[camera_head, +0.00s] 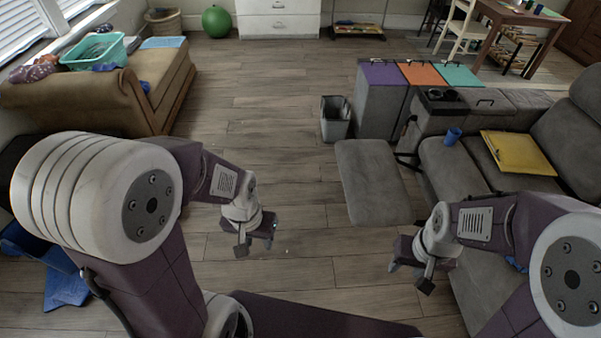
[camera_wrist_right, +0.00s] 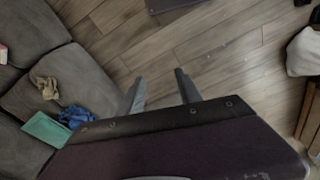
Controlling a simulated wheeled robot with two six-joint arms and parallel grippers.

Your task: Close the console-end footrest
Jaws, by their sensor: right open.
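The grey console-end footrest (camera_head: 375,182) is swung out from the sofa, a flat padded panel over the floor in front of the console (camera_head: 438,105). A dark linkage shows between it and the sofa's end. My right gripper (camera_head: 409,274) is open and empty, nearer to me than the footrest and apart from it. Its two spread fingers (camera_wrist_right: 160,88) show over bare floor in the right wrist view, where I cannot make out the footrest. My left gripper (camera_head: 256,243) looks open and empty, over the floor left of the footrest.
A grey bin (camera_head: 335,119) stands just behind the footrest. A blue cup (camera_head: 453,136) and a yellow folder (camera_head: 517,152) lie on the sofa seats (camera_head: 455,180). A tan bench (camera_head: 160,85) is at the left. Wood floor (camera_head: 270,130) is clear between them.

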